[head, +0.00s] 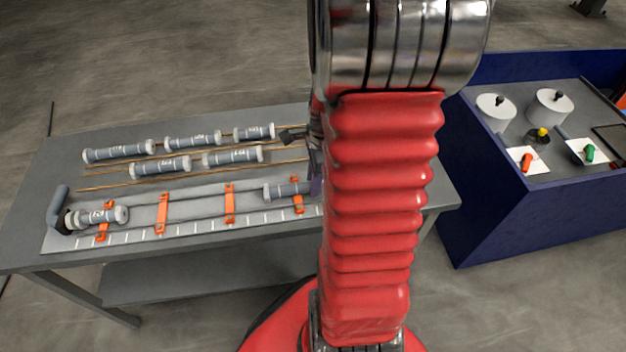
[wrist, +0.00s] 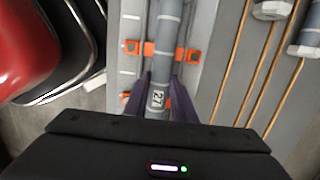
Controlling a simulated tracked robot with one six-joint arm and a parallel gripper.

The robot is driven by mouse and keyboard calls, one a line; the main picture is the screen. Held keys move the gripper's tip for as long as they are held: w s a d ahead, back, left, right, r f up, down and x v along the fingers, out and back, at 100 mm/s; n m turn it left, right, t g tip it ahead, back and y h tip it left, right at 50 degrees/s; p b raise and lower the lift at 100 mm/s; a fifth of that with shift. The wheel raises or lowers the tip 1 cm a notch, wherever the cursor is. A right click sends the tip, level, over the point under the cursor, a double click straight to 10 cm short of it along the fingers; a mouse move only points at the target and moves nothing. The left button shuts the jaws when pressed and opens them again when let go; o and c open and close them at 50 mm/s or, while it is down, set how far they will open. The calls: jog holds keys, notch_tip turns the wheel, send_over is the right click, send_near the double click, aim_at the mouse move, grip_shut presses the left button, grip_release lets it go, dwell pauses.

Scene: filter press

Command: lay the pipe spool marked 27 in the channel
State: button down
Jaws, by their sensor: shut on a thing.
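The grey pipe spool marked 27 (wrist: 164,62) lies between the purple fingers of my gripper (wrist: 160,92), which are shut on it, in the wrist view. It is lined up along the channel (head: 196,208) and crosses an orange bracket. In the head view the spool (head: 285,190) shows at the channel's right part, with its right end hidden by my gripper (head: 316,186) and arm. I cannot tell whether it rests on the channel floor or hangs just above it.
Several other spools, one of them here (head: 118,151), lie on copper-coloured rods behind the channel. Orange brackets (head: 162,214) cross the channel, and its middle stretch is empty. A blue console (head: 540,205) with knobs stands right of the grey table (head: 60,160).

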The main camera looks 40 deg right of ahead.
jog(key=c, duration=1.4)
grip_release()
jog(key=shift+r, duration=0.15)
notch_tip(320, 180, up, 13)
jog(key=d, duration=0.1)
jog(key=shift+s+d+r, duration=0.2)
jog(key=shift+s, duration=0.25)
jog(key=s+a+r+n+t, duration=0.1)
jog(key=a+r+n, duration=0.2)
jog(key=a+n, duration=0.5)
jog(key=s+a+r+n+t, duration=0.1)
jog(key=a+r+n+t, duration=0.1)
jog(key=a+n, duration=0.6)
jog(key=s+a+r+n+t+h, duration=0.1)
jog(key=a+r+n, duration=0.2)
jog(key=a+n, duration=0.5)
jog(key=shift+a+r+n+t, duration=0.35)
jog(key=shift+a+n+t, duration=0.05)
